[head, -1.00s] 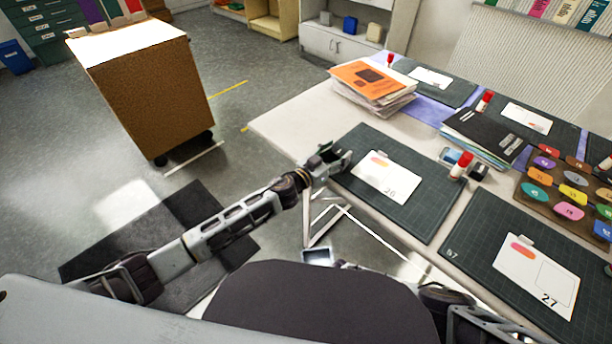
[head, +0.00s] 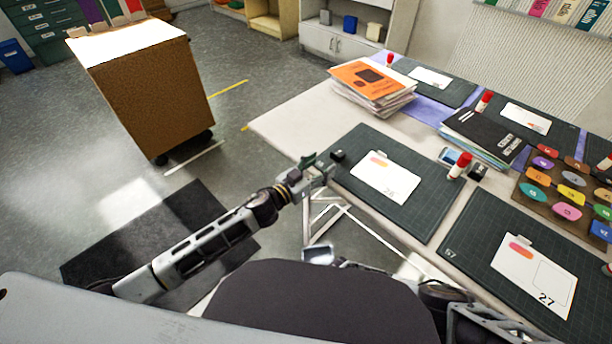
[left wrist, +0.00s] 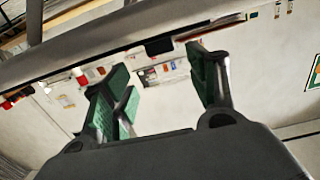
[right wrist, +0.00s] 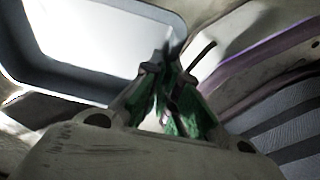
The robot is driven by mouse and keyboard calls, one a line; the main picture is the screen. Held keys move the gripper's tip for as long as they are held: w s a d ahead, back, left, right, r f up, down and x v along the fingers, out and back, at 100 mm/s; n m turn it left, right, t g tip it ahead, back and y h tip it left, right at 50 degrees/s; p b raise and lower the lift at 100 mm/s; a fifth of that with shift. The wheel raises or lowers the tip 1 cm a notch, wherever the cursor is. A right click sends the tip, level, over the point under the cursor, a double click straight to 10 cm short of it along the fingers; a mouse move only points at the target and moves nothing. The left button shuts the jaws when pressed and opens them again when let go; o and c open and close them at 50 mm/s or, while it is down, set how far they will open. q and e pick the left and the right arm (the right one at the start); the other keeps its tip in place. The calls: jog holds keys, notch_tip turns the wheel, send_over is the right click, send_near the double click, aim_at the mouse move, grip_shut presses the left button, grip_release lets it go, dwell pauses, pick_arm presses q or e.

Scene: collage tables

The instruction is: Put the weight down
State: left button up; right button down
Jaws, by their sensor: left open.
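A small black block (head: 338,155), which looks like the weight, rests on the dark cutting mat (head: 365,205) near its left corner, beside the white card (head: 386,178) marked 26. My left gripper (head: 318,166) is at the table's left edge, just short of the block, open and empty. In the left wrist view the green-padded fingers (left wrist: 165,85) stand wide apart, and the black block (left wrist: 158,46) shows beyond them, clear of both. My right gripper (right wrist: 165,75) has its fingertips together, with nothing seen between them; it is not clear in the head view.
A paper stack with an orange cover (head: 372,85) lies at the back. Another mat with card 27 (head: 535,277) lies in front right. A wooden cabinet (head: 145,90) stands on the floor at left.

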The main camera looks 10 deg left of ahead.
pick_arm(q)
jog(key=shift+v, duration=2.85)
jog(key=shift+f, duration=0.1)
jog(key=s+a+f+n+g+y, duration=0.15)
jog(key=a+f+y, duration=0.4)
jog(key=f, duration=0.85)
jog(key=s+a+f+n+g+y, duration=0.1)
jog(key=a+f+n+g+y, duration=0.15)
jog(key=a+f, duration=0.95)
jog(key=s+f+n+g+y, duration=0.1)
jog(key=s+f+g, duration=0.6)
jog(key=s+f, duration=1.8)
jog(key=shift+s+d+f+y, duration=0.2)
jog(key=shift+s+y, duration=0.4)
jog(key=shift+s, duration=0.2)
